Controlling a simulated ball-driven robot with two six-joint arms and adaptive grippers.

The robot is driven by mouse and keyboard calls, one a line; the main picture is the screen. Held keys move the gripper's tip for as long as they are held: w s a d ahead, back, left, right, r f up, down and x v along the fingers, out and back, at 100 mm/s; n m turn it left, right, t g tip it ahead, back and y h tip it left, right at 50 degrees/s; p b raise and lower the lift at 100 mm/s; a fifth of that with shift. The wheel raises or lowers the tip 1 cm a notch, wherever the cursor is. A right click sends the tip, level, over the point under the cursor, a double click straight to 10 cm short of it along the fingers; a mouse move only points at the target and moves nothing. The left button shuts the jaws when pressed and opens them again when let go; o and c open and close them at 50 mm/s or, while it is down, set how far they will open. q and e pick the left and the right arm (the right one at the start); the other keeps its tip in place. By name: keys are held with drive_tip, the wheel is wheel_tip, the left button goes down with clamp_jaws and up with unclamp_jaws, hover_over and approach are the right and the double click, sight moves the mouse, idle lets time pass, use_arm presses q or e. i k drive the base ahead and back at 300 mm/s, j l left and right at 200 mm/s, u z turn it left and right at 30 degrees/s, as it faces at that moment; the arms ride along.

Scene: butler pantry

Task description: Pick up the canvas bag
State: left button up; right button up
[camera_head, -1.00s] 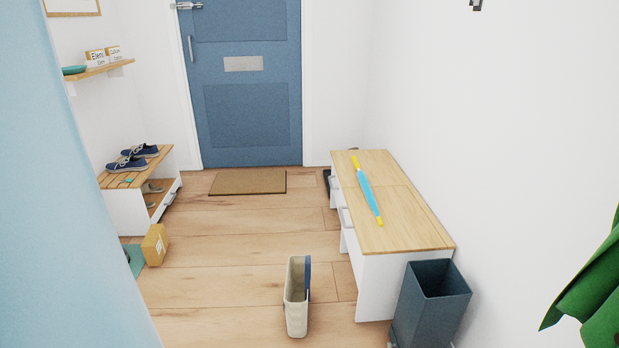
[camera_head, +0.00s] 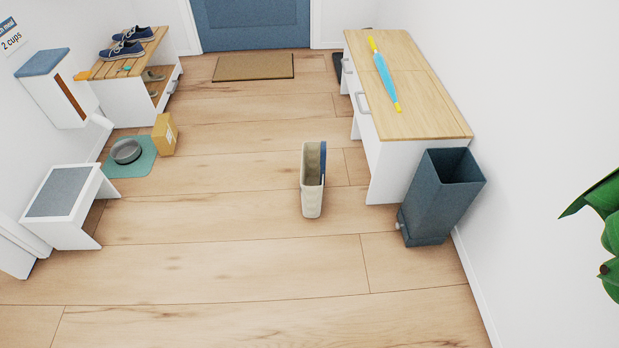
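The canvas bag (camera_head: 312,190) is a narrow, open-topped beige bag with a dark blue strip along its right side. It stands upright on the wooden floor near the middle of the camera_head view, left of the white cabinet. Its open top faces up toward me, and the inside looks empty as far as I can see. Neither of my grippers shows in the view, so nothing of mine is seen touching the bag.
A white cabinet (camera_head: 388,164) with a wooden top and a dark blue bin (camera_head: 428,215) stand right of the bag. A grey bowl (camera_head: 126,151) on a teal mat, a cardboard box (camera_head: 164,134) and a white step stool (camera_head: 72,231) are at left. Floor in front is clear.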

sight(313, 160)
drive_tip(key=i+j+z, duration=0.3)
drive_tip(key=i+j, duration=0.2)
drive_tip(key=i+j+z, duration=0.1)
drive_tip(key=i+j, duration=0.15)
drive_tip(key=j, duration=0.2)
drive_tip(key=i+j+z, duration=0.15)
drive_tip(key=j, duration=0.25)
drive_tip(key=i+j+z, duration=0.15)
drive_tip(key=j, duration=0.25)
drive_tip(key=i+j+z, duration=0.15)
drive_tip(key=i+j, duration=0.15)
drive_tip(key=i+j+z, duration=0.1)
drive_tip(key=j, duration=0.45)
drive_tip(key=i+j+z, duration=0.15)
drive_tip(key=j, duration=0.25)
